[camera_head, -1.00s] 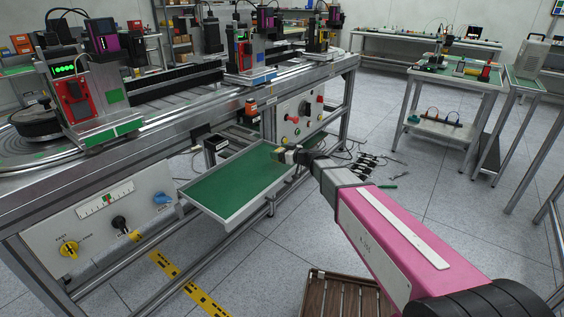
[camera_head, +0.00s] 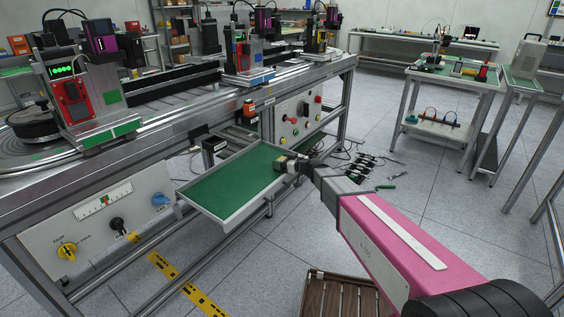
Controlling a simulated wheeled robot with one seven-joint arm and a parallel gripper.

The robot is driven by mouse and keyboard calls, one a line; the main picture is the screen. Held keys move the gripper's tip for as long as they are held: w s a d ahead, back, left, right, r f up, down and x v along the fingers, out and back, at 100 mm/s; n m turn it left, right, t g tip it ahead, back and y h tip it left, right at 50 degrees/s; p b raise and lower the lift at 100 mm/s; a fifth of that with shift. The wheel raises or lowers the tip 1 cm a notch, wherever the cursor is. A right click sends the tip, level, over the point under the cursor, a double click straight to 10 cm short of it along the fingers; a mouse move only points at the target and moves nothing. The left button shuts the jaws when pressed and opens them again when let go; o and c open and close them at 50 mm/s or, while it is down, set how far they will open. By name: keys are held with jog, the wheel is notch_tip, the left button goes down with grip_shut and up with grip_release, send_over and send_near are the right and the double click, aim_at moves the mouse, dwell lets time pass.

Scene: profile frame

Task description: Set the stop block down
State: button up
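My gripper (camera_head: 284,161) is at the end of the pink and grey arm, over the right end of the shallow tray (camera_head: 231,222) with a green mat. A small dark and tan piece (camera_head: 280,158) shows at its fingertips. It may be the stop block, but it is too small to be sure. The fingers are too small and partly hidden to show whether they are open or shut. I cannot tell whether the piece touches the mat. The rest of the green mat looks bare.
The tray juts out from a long metal workbench (camera_head: 172,143) with several machine stations. A control panel (camera_head: 293,121) with knobs stands behind the tray. A brown slatted crate (camera_head: 335,292) is on the floor below my arm. Cables and tools (camera_head: 372,163) lie beyond the gripper.

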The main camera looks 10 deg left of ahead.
jog(key=o, duration=0.4)
jog(key=v, duration=1.2)
jog(key=shift+s, duration=0.1)
jog(key=s+d+f+m+g+h, duration=0.2)
jog(key=s+d+m+h, duration=0.2)
jog(key=d, duration=0.7)
jog(key=s+d+f+m+g+h, duration=0.2)
jog(key=s+d+m+h, duration=0.3)
jog(key=s+d, duration=0.4)
jog(key=s+d+f+m+g+h, duration=0.2)
jog(key=s+d+f+m+h, duration=0.2)
jog(key=d, duration=0.9)
jog(key=shift+s+d+f+h, duration=0.15)
jog(key=shift+s+h, duration=0.35)
jog(key=shift+s, duration=0.3)
jog(key=shift+s+d+r+h, duration=0.1)
jog(key=shift+s+h, duration=0.4)
jog(key=shift+s, duration=0.3)
